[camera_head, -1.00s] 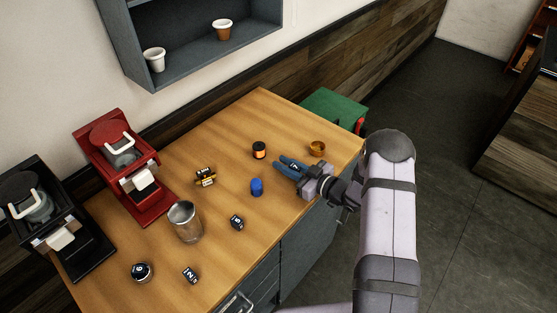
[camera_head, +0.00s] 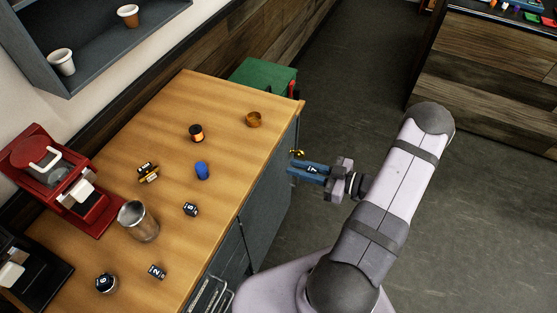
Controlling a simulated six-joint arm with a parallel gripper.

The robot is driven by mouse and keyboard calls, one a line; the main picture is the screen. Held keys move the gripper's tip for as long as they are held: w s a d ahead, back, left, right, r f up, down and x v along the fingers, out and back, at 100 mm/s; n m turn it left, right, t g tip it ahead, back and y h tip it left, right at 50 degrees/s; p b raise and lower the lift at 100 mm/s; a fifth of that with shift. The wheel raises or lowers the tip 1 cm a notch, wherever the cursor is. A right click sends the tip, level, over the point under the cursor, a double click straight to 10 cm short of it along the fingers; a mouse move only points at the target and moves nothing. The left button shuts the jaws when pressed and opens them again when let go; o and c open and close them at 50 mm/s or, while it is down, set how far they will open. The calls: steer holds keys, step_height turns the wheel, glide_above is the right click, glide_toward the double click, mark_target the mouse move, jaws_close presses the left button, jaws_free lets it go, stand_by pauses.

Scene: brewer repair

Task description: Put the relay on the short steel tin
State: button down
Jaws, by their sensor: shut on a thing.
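My gripper (camera_head: 308,170), with blue fingers, is out over the floor, just right of the counter's right edge. It is shut on a small dark piece (camera_head: 314,170) with a white mark like a 7. The fingers hide most of this piece, and I cannot tell for sure that it is the relay. A steel tin (camera_head: 138,222) stands upright on the wooden counter (camera_head: 215,215), to the left of my gripper. It is the only steel tin that I see, and its top looks open.
Several small parts lie on the counter: a blue cylinder (camera_head: 202,171), a black and orange cylinder (camera_head: 196,133), a yellow and black part (camera_head: 148,172) and black numbered blocks (camera_head: 190,209). A brown bowl (camera_head: 253,119) stands near the far right corner. A red brewer (camera_head: 62,180) stands left.

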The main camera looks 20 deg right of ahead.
steer(key=shift+f+v, duration=0.15)
steer(key=shift+v, duration=0.85)
steer(key=shift+f+v, duration=0.2)
steer(key=shift+v, duration=0.8)
